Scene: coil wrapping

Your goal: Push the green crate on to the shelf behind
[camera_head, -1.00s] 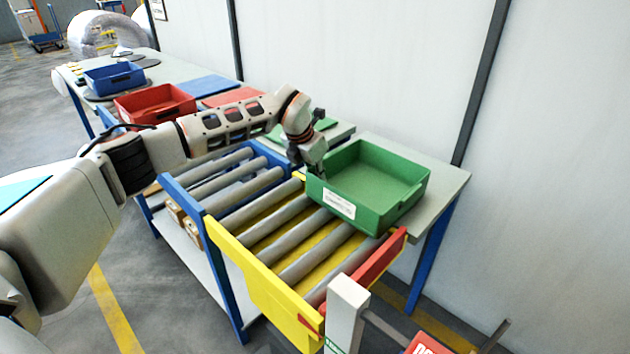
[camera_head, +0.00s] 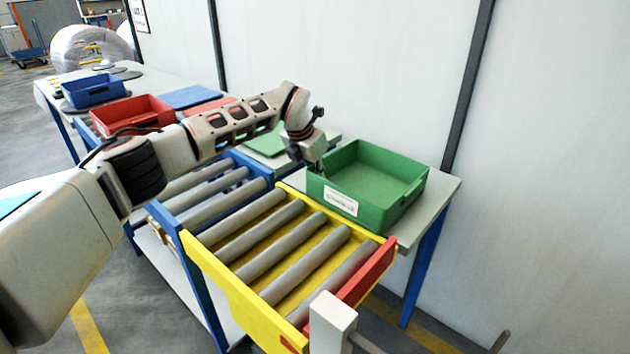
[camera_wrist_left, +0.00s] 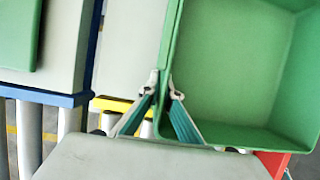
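The green crate (camera_head: 375,190), open-topped and empty with a white label on its front, sits upright on the grey shelf (camera_head: 445,188) behind the yellow-framed rollers. Its front face is close to the shelf's front edge, by the far yellow rail. My left gripper (camera_head: 318,172) is at the crate's left front corner. In the left wrist view, the fingers of my left gripper (camera_wrist_left: 162,92) are close together, one on each side of the wall of the green crate (camera_wrist_left: 235,70). The crate's underside is hidden. My right gripper is not in view.
The yellow-framed roller conveyor (camera_head: 290,240) is clear, with a red end bar (camera_head: 365,272). A green board (camera_head: 268,142) lies left of the crate. A red crate (camera_head: 130,115) and blue crate (camera_head: 93,92) stand on the far left table. A wall is behind the shelf.

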